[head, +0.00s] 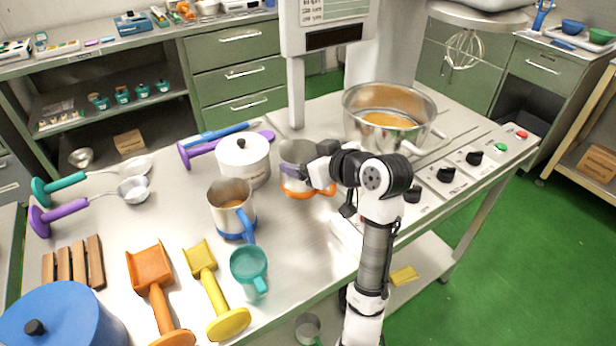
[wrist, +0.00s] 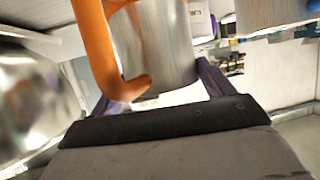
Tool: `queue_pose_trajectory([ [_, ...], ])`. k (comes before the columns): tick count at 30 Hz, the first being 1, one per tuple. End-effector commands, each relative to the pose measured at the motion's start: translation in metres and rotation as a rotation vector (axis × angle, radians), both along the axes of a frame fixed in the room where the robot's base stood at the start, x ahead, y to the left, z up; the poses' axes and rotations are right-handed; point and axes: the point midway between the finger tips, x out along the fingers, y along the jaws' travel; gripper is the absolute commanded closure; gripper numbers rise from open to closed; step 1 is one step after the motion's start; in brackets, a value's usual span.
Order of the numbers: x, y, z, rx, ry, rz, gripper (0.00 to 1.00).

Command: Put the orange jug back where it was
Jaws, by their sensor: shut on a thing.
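The orange jug (head: 297,152) is a steel jug with an orange base, between the white lidded pot and the large kettle in the head view. My gripper (head: 298,173) is shut on its body. In the wrist view the steel body (wrist: 157,45) sits between my two fingers (wrist: 158,90), with its orange handle (wrist: 96,45) on the left. The jug looks upright in the head view. I cannot tell whether its base touches the table. My gripper hides part of its right side.
A blue-based steel jug (head: 231,206) and white pot (head: 243,161) stand close on the left. The steel kettle (head: 412,138) is behind right, beside knobs (head: 446,174). A teal mug (head: 249,268) and scoops lie in front. Bare table (head: 302,236) shows before the jug.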

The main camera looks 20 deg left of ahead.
Motion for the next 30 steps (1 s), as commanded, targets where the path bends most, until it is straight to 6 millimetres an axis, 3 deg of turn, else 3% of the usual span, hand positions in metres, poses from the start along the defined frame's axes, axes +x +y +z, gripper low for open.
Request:
queue_pose_trajectory([
  [6, 0.000, 0.000, -0.034, 0.000, 0.001, 0.000, 0.56],
  [20, 0.000, 0.000, -0.040, 0.001, 0.000, 0.000, 0.56],
  [21, 0.000, 0.000, -0.039, 0.000, 0.001, 0.000, 0.16],
  [25, 0.000, 0.000, -0.039, 0.000, 0.001, 0.000, 0.00],
  [30, 0.000, 0.000, -0.038, 0.000, 0.001, 0.000, 0.00],
])
